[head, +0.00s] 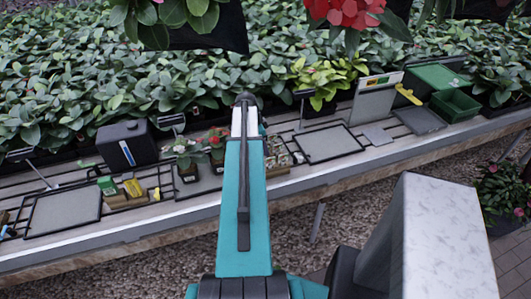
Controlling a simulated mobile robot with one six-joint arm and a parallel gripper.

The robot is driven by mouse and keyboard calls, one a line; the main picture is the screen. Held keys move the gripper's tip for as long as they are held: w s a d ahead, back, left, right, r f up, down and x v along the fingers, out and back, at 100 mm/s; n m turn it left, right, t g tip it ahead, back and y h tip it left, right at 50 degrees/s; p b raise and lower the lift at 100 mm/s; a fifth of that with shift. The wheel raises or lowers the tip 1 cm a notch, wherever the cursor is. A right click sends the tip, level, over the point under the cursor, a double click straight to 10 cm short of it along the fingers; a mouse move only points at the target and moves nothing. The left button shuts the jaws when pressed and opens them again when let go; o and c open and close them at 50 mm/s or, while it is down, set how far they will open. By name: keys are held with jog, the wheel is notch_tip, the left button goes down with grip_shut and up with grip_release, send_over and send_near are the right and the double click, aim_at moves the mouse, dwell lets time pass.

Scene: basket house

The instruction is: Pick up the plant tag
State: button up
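I cannot make out a plant tag for certain in the head view. Small pale pieces lie in a holder (279,153) just right of my arm, too small to name. My teal arm reaches forward over the bench, and its dark end (246,99) shows in front of the leaves. My gripper's fingers are hidden or too small to tell, so I cannot see whether they are open or shut or hold anything.
The bench carries two potted plants (187,153), a black box (127,145), a small wooden crate (124,198), flat grey trays (331,144), a pale upright board (376,98) and a green bin (455,104). Dense leaves stand behind, and red flowers (343,12) hang above.

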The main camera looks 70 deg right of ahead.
grip_shut()
jog(key=shift+r, duration=0.1)
notch_tip(320, 180, up, 10)
jog(key=b, duration=0.3)
dwell(0.8)
dwell(0.5)
jog(key=shift+w, duration=0.1)
